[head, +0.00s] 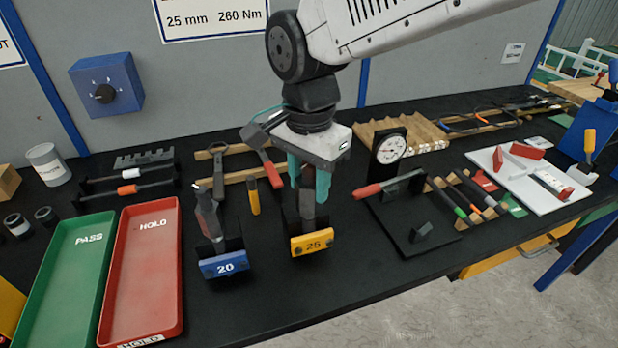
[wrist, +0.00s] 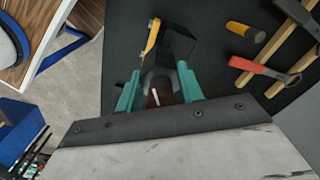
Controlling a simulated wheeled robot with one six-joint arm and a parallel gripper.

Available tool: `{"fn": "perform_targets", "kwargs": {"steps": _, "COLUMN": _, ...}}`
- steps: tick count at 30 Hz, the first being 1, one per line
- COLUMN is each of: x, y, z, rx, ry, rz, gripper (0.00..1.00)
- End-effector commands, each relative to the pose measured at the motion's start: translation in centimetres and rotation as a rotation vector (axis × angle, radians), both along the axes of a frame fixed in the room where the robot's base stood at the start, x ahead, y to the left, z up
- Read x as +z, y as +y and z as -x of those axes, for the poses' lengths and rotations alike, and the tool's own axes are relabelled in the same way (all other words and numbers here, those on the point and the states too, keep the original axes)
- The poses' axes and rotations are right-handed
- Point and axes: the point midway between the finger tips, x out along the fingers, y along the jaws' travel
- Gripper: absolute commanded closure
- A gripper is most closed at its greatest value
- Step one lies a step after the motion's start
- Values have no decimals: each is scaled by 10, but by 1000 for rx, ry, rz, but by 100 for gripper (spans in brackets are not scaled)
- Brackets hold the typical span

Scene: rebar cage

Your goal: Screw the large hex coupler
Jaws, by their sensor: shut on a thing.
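My gripper (head: 308,186) points down at the stand with the yellow "25" plate (head: 312,243). Its teal fingers are shut on a dark grey upright piece (head: 307,208) at that stand. In the wrist view the grey piece (wrist: 158,84) sits between the fingers, with a brown-red part and a pale streak near it. The fingers and stand hide much of it, so I cannot tell whether it is the large hex coupler. A second stand with a blue "20" plate (head: 223,265) is to the left, holding a dark tool with red marks (head: 208,214).
A yellow-handled tool (head: 254,197) and red-handled wrench (head: 271,170) lie behind the stands. A dial gauge (head: 391,149) and a red-handled lever (head: 372,190) stand close on the right. Green PASS (head: 62,275) and red HOLD (head: 142,275) trays lie left. The bench front is clear.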

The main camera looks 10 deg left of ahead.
Motion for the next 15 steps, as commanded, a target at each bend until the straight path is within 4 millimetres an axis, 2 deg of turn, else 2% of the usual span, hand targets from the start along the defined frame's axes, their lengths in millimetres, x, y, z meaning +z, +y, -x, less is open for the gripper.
{"fn": "perform_targets", "kwargs": {"steps": 15, "x": 3, "y": 1, "z": -2, "rx": -489, "ry": -5, "rz": -6, "gripper": 86}}
